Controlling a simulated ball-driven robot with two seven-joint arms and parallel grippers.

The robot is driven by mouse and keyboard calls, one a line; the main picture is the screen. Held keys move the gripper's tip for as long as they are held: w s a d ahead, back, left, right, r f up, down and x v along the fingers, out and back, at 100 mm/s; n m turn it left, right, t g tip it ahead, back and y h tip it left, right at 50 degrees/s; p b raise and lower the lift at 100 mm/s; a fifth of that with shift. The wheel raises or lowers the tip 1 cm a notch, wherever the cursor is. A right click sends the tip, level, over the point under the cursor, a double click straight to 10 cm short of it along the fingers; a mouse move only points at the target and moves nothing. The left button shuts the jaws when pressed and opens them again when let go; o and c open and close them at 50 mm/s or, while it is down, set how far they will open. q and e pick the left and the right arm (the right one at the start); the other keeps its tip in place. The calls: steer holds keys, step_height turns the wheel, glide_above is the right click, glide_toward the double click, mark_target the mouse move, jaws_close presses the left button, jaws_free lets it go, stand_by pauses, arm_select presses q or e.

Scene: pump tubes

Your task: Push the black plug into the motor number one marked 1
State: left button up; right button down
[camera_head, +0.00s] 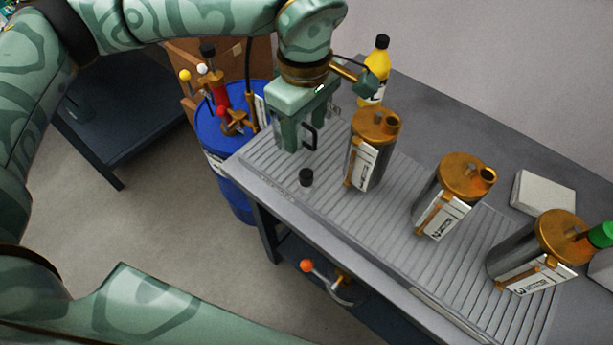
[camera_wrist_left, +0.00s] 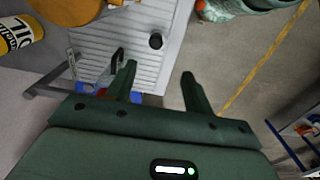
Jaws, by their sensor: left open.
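The black plug (camera_head: 306,177) stands upright on the ridged table near its front left edge; it also shows in the left wrist view (camera_wrist_left: 156,41). Three grey motors with bronze tops stand in a row: the left motor (camera_head: 371,150), the middle motor (camera_head: 449,195) and the right motor (camera_head: 537,250). My left gripper (camera_head: 308,132) is open and empty, behind and above the black plug, left of the left motor. My right gripper is not seen.
A black bent handle (camera_head: 311,136) stands close to my left fingers. A yellow bottle (camera_head: 377,72) stands behind the left motor. A blue barrel (camera_head: 215,140) adjoins the table's left end. A pale block (camera_head: 542,193) lies at the back right. The table's front strip is clear.

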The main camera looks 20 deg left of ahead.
arm_select(q)
steer(key=b, duration=0.2)
glide_toward(306, 172)
steer(key=f, duration=0.3)
steer(key=s+f, duration=0.1)
steer(key=f, duration=0.1)
steer(key=shift+d, duration=0.15)
steer(key=f+b, duration=0.1)
steer(key=f, duration=0.2)
steer(key=w+f+b, duration=0.1)
steer(key=f, duration=0.1)
steer(key=shift+f+b, duration=0.25)
steer(key=shift+b, duration=0.05)
steer(key=shift+r, duration=0.15)
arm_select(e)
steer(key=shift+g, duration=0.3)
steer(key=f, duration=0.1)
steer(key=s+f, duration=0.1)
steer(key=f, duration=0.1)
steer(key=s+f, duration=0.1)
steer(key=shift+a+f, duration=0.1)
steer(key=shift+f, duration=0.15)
arm_select(q)
steer(key=c, duration=1.1)
